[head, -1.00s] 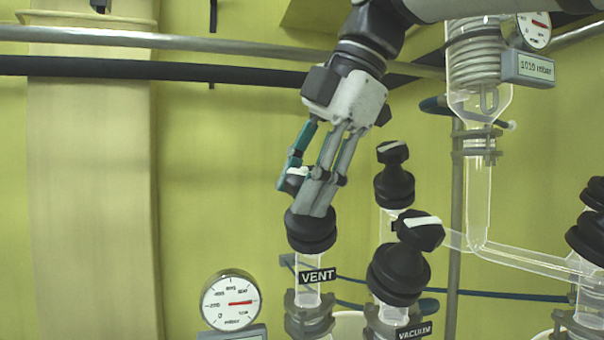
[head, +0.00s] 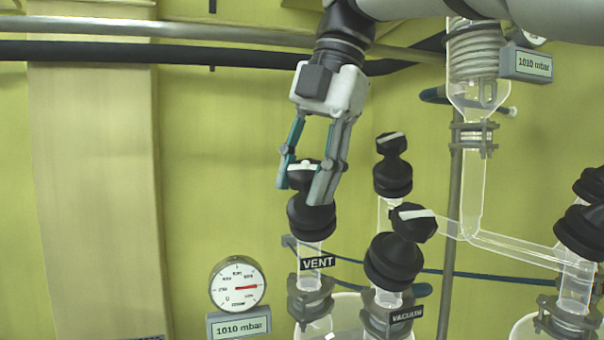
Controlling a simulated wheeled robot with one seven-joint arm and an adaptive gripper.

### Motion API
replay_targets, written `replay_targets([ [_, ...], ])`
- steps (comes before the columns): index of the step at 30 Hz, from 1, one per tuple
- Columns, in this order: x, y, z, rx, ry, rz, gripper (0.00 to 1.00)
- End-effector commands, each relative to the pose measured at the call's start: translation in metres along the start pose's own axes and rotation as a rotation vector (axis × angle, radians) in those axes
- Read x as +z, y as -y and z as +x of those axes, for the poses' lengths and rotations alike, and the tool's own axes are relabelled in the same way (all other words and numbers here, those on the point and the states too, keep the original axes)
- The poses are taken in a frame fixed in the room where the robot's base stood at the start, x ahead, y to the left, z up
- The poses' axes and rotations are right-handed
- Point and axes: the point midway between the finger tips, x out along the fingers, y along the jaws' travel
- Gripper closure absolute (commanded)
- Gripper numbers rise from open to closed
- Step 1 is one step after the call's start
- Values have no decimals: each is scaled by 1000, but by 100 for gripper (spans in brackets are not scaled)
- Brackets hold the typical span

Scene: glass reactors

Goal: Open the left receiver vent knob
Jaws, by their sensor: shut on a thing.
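The vent knob (head: 306,174) is black with a white mark on top. It sits on a black ribbed valve body (head: 311,215) above a glass neck with a black VENT label (head: 317,263). My gripper (head: 308,185) comes down from above and is shut on the vent knob, one finger on its left and one on its right. The right finger hides part of the knob. The white mark shows between the fingers.
A vacuum valve (head: 394,260) with a white-striped black knob stands close to the right. Another black-knobbed valve (head: 393,178) stands behind it. A round gauge (head: 238,284) with a 1010 mbar display (head: 240,325) is at lower left. Glass tubing (head: 520,252) runs at right. The wall at left is clear.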

Motion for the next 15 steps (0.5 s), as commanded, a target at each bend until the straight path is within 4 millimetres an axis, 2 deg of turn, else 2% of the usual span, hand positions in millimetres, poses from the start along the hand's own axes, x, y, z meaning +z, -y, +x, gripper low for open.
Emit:
replay_targets([
  [4, 1, 0, 1, -1, 1, 2, 88],
  [5, 1, 0, 1, -1, 1, 2, 58],
  [7, 1, 0, 1, -1, 1, 3, 42],
  [8, 1, 0, 1, -1, 1, 3, 39],
  [15, 0, 0, 0, 0, 0, 2, 39],
])
